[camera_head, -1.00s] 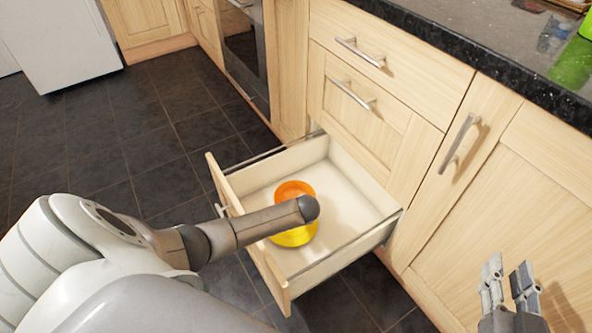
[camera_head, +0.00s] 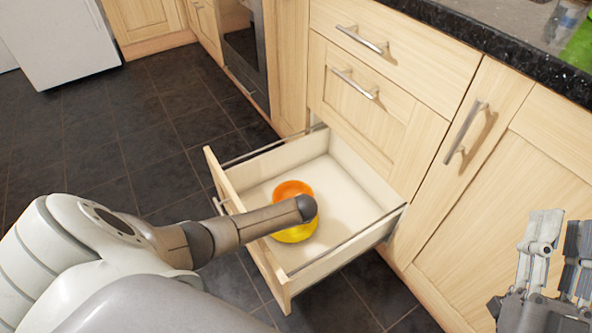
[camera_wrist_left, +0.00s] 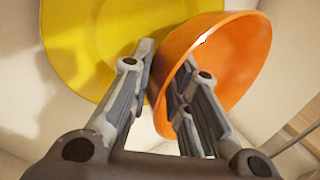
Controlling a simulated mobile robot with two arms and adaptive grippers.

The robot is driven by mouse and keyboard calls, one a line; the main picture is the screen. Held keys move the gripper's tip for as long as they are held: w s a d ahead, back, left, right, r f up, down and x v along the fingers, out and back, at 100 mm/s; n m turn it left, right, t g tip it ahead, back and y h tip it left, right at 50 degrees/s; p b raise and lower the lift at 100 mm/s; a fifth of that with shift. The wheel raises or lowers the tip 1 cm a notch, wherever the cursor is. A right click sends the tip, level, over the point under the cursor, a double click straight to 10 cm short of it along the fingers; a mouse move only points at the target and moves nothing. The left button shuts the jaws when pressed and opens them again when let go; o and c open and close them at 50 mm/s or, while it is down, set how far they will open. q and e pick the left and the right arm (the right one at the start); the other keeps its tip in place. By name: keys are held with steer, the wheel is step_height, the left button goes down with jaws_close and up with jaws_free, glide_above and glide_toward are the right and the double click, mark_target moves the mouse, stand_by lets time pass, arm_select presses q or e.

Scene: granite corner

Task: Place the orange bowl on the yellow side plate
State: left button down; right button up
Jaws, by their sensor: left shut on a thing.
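The orange bowl (camera_head: 292,188) is in the open drawer, at the yellow side plate (camera_head: 296,234); my left forearm covers part of both. In the left wrist view, my left gripper (camera_wrist_left: 165,62) is shut on the rim of the bowl (camera_wrist_left: 240,60), one finger on each side of its wall. The bowl overlaps the right part of the plate (camera_wrist_left: 75,50) there. I cannot tell whether the bowl touches the plate. My right gripper (camera_head: 564,228) is at the lower right of the head view, away from both, with a gap between its fingers and nothing in it.
The drawer (camera_head: 345,190) is pulled out, its front panel near my left arm. Cabinet fronts with metal handles (camera_head: 465,133) stand to the right, under a dark granite counter (camera_head: 500,55). A green thing lies on the counter. The dark tiled floor (camera_head: 120,140) at left is clear.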

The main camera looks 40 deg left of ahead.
steer(key=shift+s+r, duration=0.1)
steer(key=shift+r, duration=0.1)
arm_select(q)
steer(key=shift+f, duration=0.1)
steer(key=shift+f, duration=0.15)
arm_select(e)
steer(key=shift+s+r+t, duration=0.3)
steer(key=shift+t, duration=0.1)
arm_select(q)
steer(key=shift+f+b, duration=0.25)
steer(key=shift+b, duration=0.05)
steer(key=c, duration=1.4)
jaws_free()
steer(key=shift+o, duration=0.2)
arm_select(e)
steer(key=shift+s+d+r+t+y, duration=0.1)
steer(key=shift+s+r+t+y, duration=0.3)
steer(key=shift+r, duration=0.3)
